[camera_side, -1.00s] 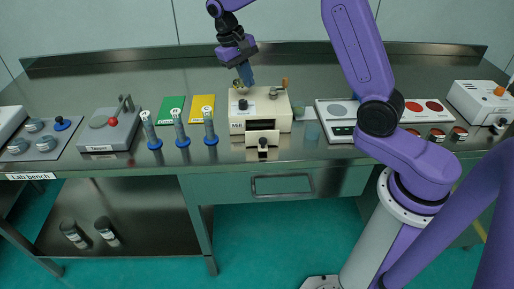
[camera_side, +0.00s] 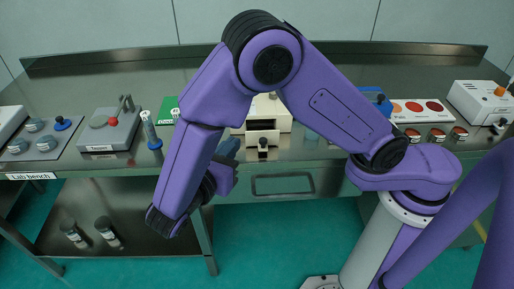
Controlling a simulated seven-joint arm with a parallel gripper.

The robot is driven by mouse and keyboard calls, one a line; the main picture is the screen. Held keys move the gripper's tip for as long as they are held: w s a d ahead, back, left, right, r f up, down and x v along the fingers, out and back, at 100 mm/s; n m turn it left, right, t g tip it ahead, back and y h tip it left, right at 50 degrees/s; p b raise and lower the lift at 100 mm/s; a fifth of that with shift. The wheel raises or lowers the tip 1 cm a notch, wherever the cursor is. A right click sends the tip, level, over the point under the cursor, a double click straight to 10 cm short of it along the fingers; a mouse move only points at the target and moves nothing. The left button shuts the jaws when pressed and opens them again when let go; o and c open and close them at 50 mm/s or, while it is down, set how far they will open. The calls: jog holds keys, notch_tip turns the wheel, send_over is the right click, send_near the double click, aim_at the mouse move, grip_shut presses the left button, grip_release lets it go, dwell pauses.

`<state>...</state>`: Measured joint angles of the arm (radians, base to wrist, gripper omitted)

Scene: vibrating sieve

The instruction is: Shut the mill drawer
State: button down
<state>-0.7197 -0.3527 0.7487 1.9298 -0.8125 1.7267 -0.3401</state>
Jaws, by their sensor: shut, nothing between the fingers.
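The cream mill (camera_side: 284,117) stands on the steel bench, its upper left part hidden behind my arm. Its drawer (camera_side: 263,152) is pulled out at the front, with a dark knob (camera_side: 263,142) on its face. My gripper (camera_side: 230,147) is low at the bench's front edge, just left of the drawer and apart from it as far as I can see.
A tamper station (camera_side: 118,133) and a blue-based tube (camera_side: 151,132) stand to the left. My forearm covers the other tubes and most of the green card (camera_side: 165,108). A bench drawer (camera_side: 282,184) is below the mill. Red-topped jars (camera_side: 437,136) stand at the right.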

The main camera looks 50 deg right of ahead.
notch_tip(320, 180, down, 10)
send_near(256, 134)
jog(key=d, duration=0.1)
jog(key=d+f, duration=0.1)
jog(key=d, duration=0.1)
jog(key=s+d, duration=0.1)
jog(key=d, duration=0.1)
jog(key=shift+d+f, duration=0.1)
jog(key=shift+f, duration=0.15)
jog(key=shift+w+d, duration=2.05)
jog(key=shift+d, duration=0.1)
